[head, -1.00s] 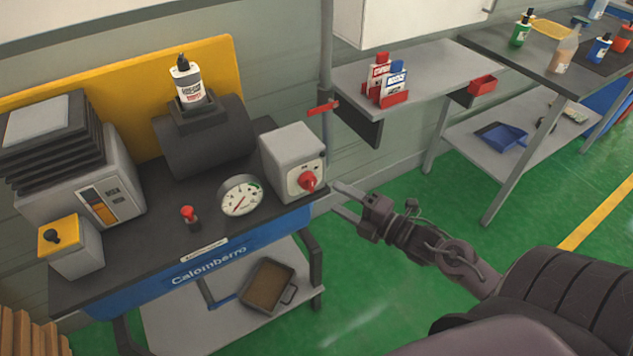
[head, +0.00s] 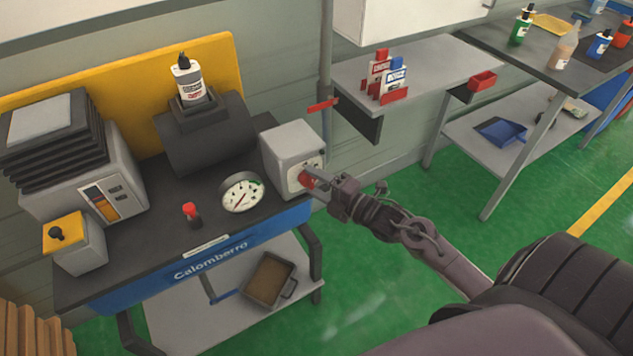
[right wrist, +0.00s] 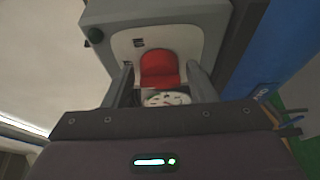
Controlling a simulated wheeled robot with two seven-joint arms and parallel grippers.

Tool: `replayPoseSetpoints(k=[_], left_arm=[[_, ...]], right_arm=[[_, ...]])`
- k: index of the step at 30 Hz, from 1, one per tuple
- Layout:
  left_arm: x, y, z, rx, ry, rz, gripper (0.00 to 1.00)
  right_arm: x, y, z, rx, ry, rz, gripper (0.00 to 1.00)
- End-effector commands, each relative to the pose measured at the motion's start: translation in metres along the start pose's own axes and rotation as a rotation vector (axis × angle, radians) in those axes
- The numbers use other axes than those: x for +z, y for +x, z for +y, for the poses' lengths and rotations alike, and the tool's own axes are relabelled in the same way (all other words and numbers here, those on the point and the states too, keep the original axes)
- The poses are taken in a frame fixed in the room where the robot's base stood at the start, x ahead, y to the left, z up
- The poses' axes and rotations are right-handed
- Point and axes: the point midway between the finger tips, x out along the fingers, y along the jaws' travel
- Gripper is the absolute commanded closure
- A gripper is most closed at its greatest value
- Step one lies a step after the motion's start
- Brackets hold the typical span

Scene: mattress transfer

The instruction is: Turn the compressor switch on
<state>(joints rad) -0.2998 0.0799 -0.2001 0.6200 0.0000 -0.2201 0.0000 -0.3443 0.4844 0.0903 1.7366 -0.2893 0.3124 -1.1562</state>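The compressor switch is a red rotary knob (head: 307,180) on the white plate of a grey box (head: 291,150) at the right end of the workbench. My right gripper (head: 315,178) is at the front of this box, its fingertips by the knob and partly covering it. In the right wrist view the red knob (right wrist: 160,68) lies between the two spread fingers (right wrist: 160,84), with a gap on each side. The fingers look open and not closed on it. The knob's exact angle is hard to read. My left gripper is not in view.
A round gauge (head: 241,193) and a small red-topped lever (head: 191,213) stand left of the box on the dark bench. A box with a yellow top and black knob (head: 61,233) is at far left. Open green floor (head: 385,285) lies right of the bench.

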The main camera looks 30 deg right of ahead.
Motion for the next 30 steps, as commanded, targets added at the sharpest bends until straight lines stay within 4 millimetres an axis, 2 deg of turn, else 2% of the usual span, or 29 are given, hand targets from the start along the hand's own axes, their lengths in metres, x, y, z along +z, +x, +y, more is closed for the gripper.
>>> replayPoseSetpoints(k=[1, 8, 20, 30], left_arm=[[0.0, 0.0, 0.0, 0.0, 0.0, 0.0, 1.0], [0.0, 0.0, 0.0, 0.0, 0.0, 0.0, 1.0], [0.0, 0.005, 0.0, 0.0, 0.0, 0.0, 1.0], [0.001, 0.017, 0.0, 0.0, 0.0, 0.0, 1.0]], right_arm=[[0.0, 0.0, 0.0, 0.0, 0.0, 0.0, 0.55], [0.0, 0.0, 0.0, 0.0, 0.0, 0.0, 0.84], [0.0, 0.0, -0.002, 0.032, 0.078, 0.0, 0.85], [-0.001, 0.0, -0.006, 0.137, 0.331, -0.001, 0.85]])
